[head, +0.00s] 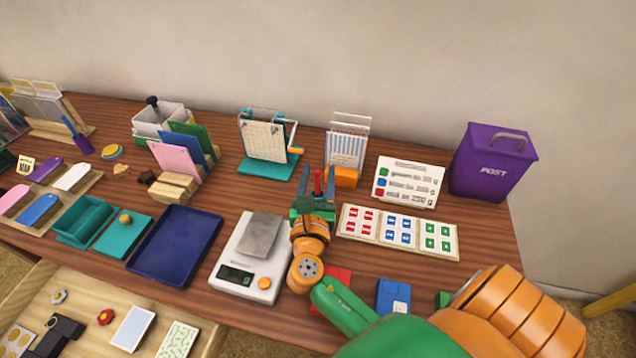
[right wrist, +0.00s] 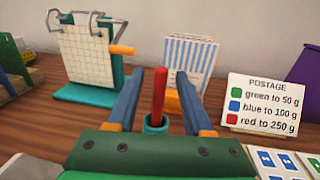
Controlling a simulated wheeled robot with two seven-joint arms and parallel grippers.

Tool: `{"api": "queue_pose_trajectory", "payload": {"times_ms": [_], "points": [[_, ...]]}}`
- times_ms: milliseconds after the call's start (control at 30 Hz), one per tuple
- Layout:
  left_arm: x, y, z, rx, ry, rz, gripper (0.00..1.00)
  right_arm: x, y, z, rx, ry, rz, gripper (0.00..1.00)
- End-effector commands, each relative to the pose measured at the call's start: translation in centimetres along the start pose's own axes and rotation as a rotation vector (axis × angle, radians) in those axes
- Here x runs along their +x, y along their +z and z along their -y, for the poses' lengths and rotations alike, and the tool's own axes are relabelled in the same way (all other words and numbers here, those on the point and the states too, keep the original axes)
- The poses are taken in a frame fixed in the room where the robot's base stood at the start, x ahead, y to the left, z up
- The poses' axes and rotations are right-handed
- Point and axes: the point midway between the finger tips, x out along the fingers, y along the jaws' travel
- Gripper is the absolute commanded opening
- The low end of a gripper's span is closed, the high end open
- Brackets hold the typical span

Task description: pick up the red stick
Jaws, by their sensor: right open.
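The red stick (right wrist: 159,95) stands upright in a small teal holder (right wrist: 155,124) in the right wrist view. In the head view, the red stick (head: 318,182) shows as a thin red shape between the fingers. My right gripper (right wrist: 154,82) is open, with one blue finger on each side of the stick and a gap on both sides. In the head view, my right gripper (head: 318,175) is beyond the scale, over the middle of the table. The lower part of the holder is hidden by the gripper's body. My left gripper is not in view.
A scale (head: 247,262) stands just left of my right arm. Stamp sheets (head: 370,226) lie to the right, with a postage sign (head: 408,183) and purple post box (head: 493,162) behind. A teal calendar stand (head: 268,167) and striped card (head: 346,150) stand beyond the gripper.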

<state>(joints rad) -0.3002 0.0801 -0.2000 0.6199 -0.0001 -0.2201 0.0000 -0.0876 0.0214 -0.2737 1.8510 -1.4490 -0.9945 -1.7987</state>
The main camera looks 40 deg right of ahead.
Motion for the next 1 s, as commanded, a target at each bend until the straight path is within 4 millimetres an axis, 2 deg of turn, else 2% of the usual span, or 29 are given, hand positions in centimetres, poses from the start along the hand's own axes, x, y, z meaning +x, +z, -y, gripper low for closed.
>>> {"api": "queue_pose_trajectory", "payload": {"times_ms": [100,300,333,500,533,867,967,1000], "points": [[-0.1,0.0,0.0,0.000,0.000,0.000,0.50,1.6,0.0,-0.1,-0.001,0.000,0.001,0.51],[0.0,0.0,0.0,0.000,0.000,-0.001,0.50,1.8,-0.1,-0.1,0.001,0.001,-0.001,0.51],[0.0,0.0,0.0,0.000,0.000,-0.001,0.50,1.8,-0.1,-0.1,0.001,0.001,-0.001,0.49],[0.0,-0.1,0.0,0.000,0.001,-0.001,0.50,1.8,-0.1,-0.1,0.001,0.001,-0.001,0.03],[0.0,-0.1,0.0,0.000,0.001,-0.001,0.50,1.8,-0.1,-0.1,0.001,0.001,-0.001,0.00],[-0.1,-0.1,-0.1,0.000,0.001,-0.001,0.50,1.8,0.1,-0.1,0.001,0.001,-0.001,0.00],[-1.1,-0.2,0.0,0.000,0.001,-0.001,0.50,1.8,1.8,-0.1,0.004,0.000,0.001,0.00],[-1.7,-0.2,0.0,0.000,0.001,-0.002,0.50,1.8,3.0,-0.1,0.005,0.000,0.002,0.00]]}}
